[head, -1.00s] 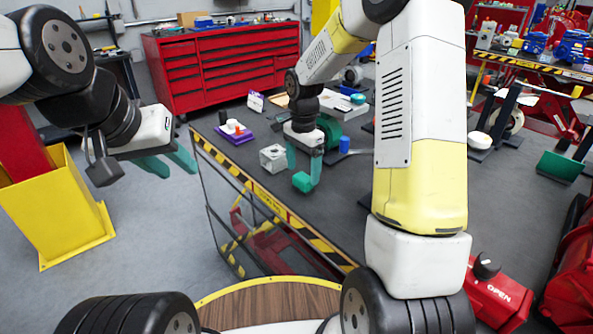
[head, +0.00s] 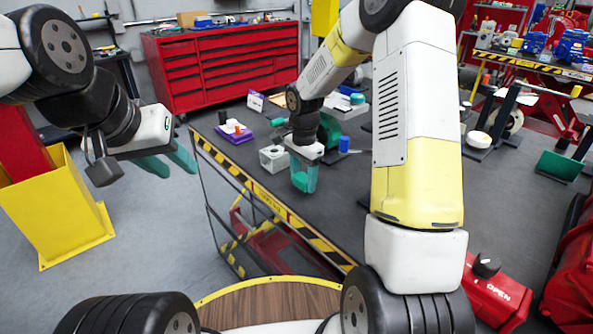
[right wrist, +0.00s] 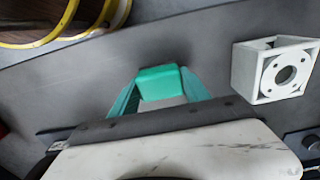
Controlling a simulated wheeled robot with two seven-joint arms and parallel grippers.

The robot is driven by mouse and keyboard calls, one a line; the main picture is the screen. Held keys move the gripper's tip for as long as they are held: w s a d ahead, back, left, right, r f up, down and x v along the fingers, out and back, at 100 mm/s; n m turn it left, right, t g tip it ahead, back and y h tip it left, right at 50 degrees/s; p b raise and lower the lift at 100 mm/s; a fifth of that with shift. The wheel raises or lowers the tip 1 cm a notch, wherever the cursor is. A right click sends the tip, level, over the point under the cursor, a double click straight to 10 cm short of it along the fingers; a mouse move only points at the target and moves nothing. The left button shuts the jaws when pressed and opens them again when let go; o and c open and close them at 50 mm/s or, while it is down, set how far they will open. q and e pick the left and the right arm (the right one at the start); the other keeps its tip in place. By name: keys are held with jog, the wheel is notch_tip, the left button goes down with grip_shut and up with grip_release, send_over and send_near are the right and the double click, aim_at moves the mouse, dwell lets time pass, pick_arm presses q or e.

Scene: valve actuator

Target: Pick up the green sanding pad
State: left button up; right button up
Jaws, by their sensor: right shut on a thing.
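The green sanding pad (right wrist: 160,80) is a small rounded block between the two teal fingers of my right gripper (right wrist: 160,92) in the right wrist view. In the head view the right gripper (head: 304,184) points down over the workbench (head: 330,225), and its fingers hide most of the pad. The right gripper is shut on the pad. I cannot tell whether the pad touches the bench top. My left gripper (head: 173,165) is open and empty, off to the left over the floor, away from the bench.
A pale square housing with a round hole (head: 272,159) stands just left of the right gripper; it also shows in the right wrist view (right wrist: 275,70). A blue cylinder (head: 344,144) and a purple tray (head: 234,138) lie farther back. The bench front is clear.

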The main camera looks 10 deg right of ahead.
aim_at(303, 176)
jog(key=shift+r, duration=0.1)
jog(key=shift+r, duration=0.5)
notch_tip(303, 176, up, 2)
jog(key=shift+r, duration=0.2)
jog(key=s+a+r, duration=0.1)
jog(key=s+a, duration=0.6)
jog(key=s, duration=0.7)
jog(key=shift+a+r, duration=0.2)
jog(key=shift+s, duration=0.1)
